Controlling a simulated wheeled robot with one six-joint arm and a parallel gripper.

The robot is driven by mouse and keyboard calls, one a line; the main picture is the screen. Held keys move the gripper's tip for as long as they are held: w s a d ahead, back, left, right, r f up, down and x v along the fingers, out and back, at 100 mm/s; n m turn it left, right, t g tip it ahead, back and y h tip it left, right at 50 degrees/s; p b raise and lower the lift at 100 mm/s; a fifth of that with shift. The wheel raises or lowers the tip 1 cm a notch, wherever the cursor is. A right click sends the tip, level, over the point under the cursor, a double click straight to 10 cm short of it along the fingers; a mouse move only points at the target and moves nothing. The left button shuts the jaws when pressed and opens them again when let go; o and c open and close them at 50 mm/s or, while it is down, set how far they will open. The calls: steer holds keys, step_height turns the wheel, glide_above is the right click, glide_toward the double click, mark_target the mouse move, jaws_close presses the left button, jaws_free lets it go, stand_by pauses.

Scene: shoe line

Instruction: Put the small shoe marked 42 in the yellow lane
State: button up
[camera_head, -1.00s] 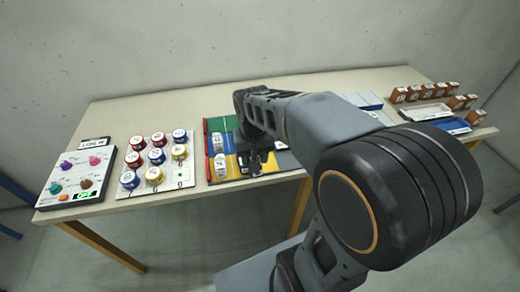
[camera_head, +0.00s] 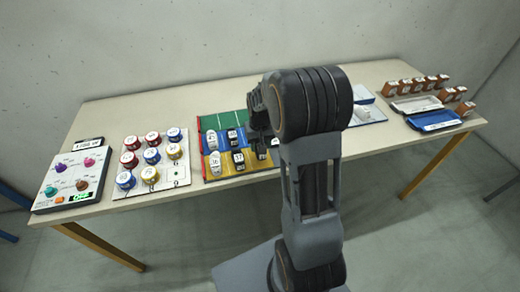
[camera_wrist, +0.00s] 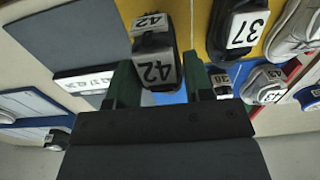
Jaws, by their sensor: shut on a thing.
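My gripper (camera_wrist: 163,85) is shut on a small black shoe (camera_wrist: 168,50) with white 42 labels, held between its green fingers in the wrist view. Behind the shoe in that view lies the yellow lane (camera_wrist: 192,20), with a dark shoe marked 37 (camera_wrist: 232,35) and a light shoe beside it. I cannot tell whether the held shoe touches the lane. In the head view my gripper (camera_head: 258,122) is above the lane board, partly hidden by my arm. The yellow lane (camera_head: 225,172) is the front one there.
A blue lane (camera_head: 222,146) and a green lane (camera_head: 222,122) lie behind, the blue one holding shoes. To the left are a board of round tins (camera_head: 150,160) and a knob panel (camera_head: 70,180). Trays (camera_head: 435,120) and brown boxes (camera_head: 430,82) stand at the right.

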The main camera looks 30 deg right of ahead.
steer(key=shift+f, duration=1.55)
steer(key=shift+f, duration=0.1)
steer(key=shift+f, duration=0.15)
steer(key=o, duration=0.9)
steer(key=shift+o, duration=0.2)
step_height(320, 180, up, 12)
steer(key=shift+r, duration=0.1)
steer(key=s+a+r+n+t, duration=0.1)
steer(key=s+a+r+t, duration=0.1)
steer(key=s+a, duration=0.3)
steer(key=s+a+r+n+t, duration=0.1)
steer(key=s+a, duration=0.3)
steer(key=s, duration=0.7)
steer(key=shift+a+r+n+t, duration=0.3)
steer(key=shift+a+r+t, duration=0.05)
steer(key=shift+r+t, duration=0.1)
